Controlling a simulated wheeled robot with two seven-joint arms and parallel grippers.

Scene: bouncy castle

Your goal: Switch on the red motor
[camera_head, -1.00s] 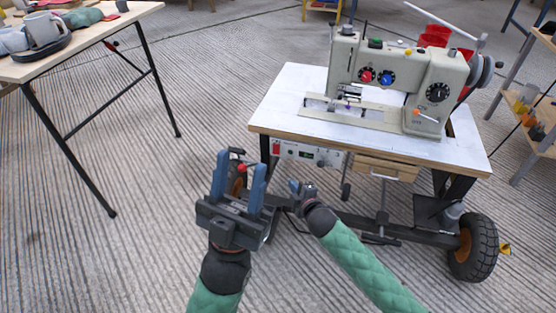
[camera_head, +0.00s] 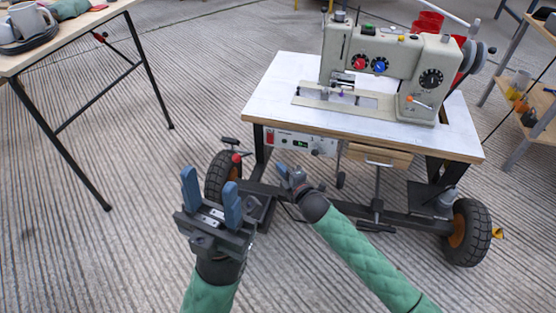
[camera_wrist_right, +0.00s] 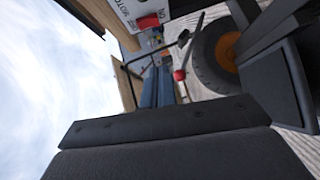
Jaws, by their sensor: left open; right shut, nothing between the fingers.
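A control box (camera_head: 300,143) with a red motor switch (camera_head: 270,138) at its left end hangs under the front edge of the sewing table. In the right wrist view the red switch (camera_wrist_right: 148,22) sits on a white panel with "MOTOR" lettering, just beyond my fingertips. My right gripper (camera_head: 287,169) is shut and empty, below and slightly right of the switch. Its blue fingers show in the right wrist view (camera_wrist_right: 158,86), apart from the switch as far as I can tell. My left gripper (camera_head: 208,190) is open and empty, left of the table.
The sewing machine (camera_head: 385,65) stands on the white tabletop (camera_head: 285,85). A lever with a red knob (camera_head: 236,158) and a wheel (camera_head: 222,177) are near the table's left leg. A wooden drawer (camera_head: 375,155) is right of the box.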

